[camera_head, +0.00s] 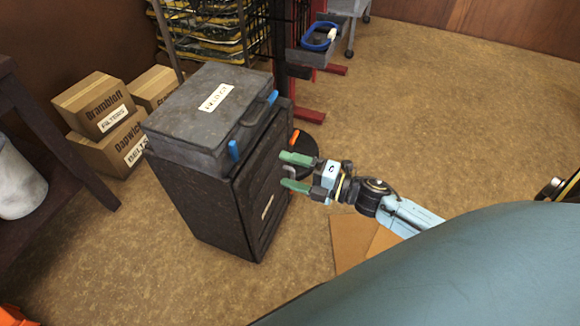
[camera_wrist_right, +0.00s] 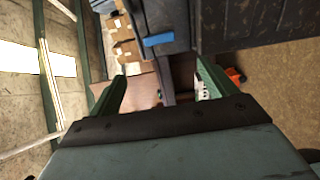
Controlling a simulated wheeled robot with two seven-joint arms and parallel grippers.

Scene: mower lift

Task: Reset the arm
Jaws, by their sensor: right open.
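My right gripper (camera_head: 290,172) reaches in from the right in the head view, its green fingers apart beside the right side of a dark cabinet (camera_head: 215,205). Its fingers also show spread in the right wrist view (camera_wrist_right: 160,90), with a dark part of the case or cabinet seen beyond and between them. I cannot tell whether a finger touches the cabinet. A grey case (camera_head: 208,112) with a white label and blue latches lies on the cabinet. My left gripper is not in either view.
Labelled cardboard boxes (camera_head: 95,105) stand behind at the left, near a dark table (camera_head: 45,125). A rack (camera_head: 215,35) and red-footed stand (camera_head: 310,115) are behind the cabinet. A flat cardboard piece (camera_head: 352,240) lies below my right arm. Floor at right is open.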

